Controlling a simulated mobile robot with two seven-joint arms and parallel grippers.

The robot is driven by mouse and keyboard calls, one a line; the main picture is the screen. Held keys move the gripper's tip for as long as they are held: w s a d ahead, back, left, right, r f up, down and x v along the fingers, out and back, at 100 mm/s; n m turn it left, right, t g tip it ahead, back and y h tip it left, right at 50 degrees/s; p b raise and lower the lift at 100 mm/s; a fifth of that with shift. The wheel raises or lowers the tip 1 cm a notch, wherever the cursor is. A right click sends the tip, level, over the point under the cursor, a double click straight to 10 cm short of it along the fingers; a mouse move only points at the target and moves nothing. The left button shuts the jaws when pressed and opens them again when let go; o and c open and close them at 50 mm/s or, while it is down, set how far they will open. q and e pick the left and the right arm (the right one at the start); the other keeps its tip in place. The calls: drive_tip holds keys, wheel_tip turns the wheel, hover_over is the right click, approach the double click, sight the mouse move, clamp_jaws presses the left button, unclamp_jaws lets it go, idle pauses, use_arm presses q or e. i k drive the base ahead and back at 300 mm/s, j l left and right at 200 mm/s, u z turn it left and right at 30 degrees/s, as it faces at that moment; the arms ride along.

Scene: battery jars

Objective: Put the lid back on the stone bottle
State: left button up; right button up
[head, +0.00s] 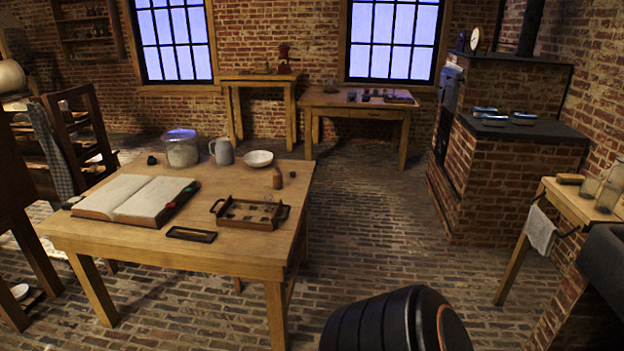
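A small brown bottle (277,178) stands upright near the right edge of the wooden table (262,256), behind the tray; it looks like the stone bottle. A tiny dark piece (292,174) lies just right of it, apart from it; it is too small to tell whether it is the lid. Another small dark lump (152,160) sits at the table's back left. Neither of my grippers shows in the head view.
The table also holds an open book (133,199), a glass jar (181,150), a grey jug (222,151), a white bowl (258,158), a handled tray (249,214) and a dark flat case (191,234). Brick floor (390,240) right of the table is clear.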

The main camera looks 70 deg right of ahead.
sight(278, 176)
drive_tip(key=z, duration=2.1)
